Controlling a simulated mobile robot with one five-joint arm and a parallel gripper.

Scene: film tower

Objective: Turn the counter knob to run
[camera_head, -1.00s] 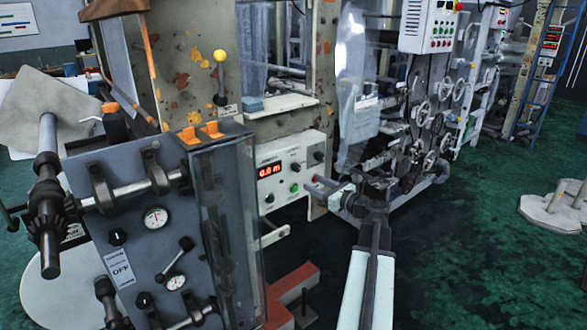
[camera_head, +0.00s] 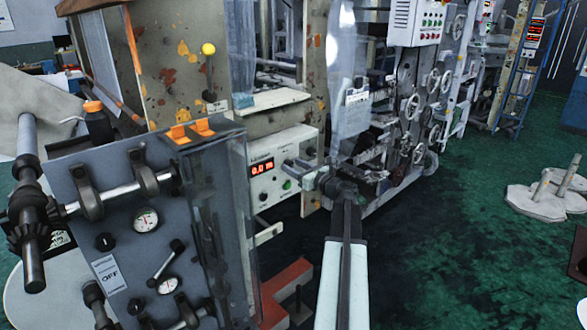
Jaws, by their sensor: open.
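The counter is a white panel (camera_head: 284,147) with a red lit display (camera_head: 262,168) reading about 0.0 m. It is set low in the machine's frame. A dark knob (camera_head: 263,196) sits at its lower left and a green button (camera_head: 287,185) to the right of that. Another dark knob (camera_head: 311,151) shows near its right edge. The labels are too small to read, so I cannot tell which knob is the run knob or how it is set. Contact cannot be told.
A grey panel (camera_head: 75,178) with gauges, a shaft and a knob labelled OFF stands close at the left. A clear cover (camera_head: 220,215) on its right side stands near my arm. A red base piece (camera_head: 288,285) lies below.

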